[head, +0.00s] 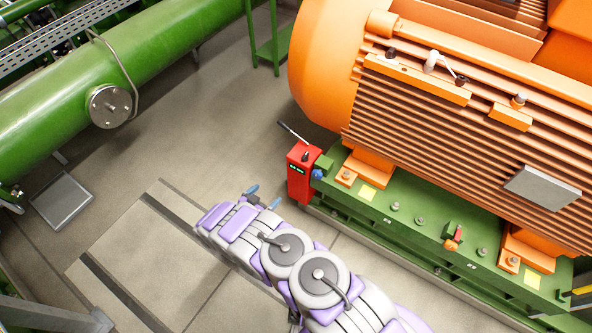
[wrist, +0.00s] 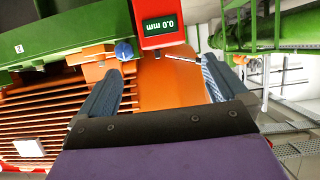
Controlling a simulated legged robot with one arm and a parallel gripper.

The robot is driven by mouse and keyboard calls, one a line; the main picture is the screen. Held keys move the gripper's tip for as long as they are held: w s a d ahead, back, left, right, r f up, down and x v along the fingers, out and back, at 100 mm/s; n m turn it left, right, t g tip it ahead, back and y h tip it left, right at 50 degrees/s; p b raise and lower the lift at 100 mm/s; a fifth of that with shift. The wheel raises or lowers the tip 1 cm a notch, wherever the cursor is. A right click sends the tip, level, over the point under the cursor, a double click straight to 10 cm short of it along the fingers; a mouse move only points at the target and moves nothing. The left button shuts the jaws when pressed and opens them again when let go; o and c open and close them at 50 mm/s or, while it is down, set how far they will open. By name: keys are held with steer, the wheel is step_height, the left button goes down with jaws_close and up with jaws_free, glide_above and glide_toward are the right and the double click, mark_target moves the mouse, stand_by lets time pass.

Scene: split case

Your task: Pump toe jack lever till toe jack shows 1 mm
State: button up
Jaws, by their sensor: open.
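The toe jack (head: 299,178) is a red box beside the green base frame of the orange motor. Its small display (wrist: 163,25) appears upside down in the wrist view and reads 0.0 mm. The lever (head: 293,132) is a thin dark bar sticking up and to the left from the jack's top. In the wrist view the lever (wrist: 180,58) shows just below the red box, between the finger directions. My gripper (head: 263,198) is open and empty, left of and apart from the jack. Its two blue fingers (wrist: 160,72) point toward the jack and lever, touching neither.
The ribbed orange motor (head: 440,120) stands on the green base frame (head: 400,222) to the right. A blue knob (head: 318,174) is beside the jack. A green pipe (head: 150,65) and green stand (head: 268,45) are behind.

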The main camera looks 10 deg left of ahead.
steer(key=p+v, duration=0.7)
steer(key=v, duration=0.3)
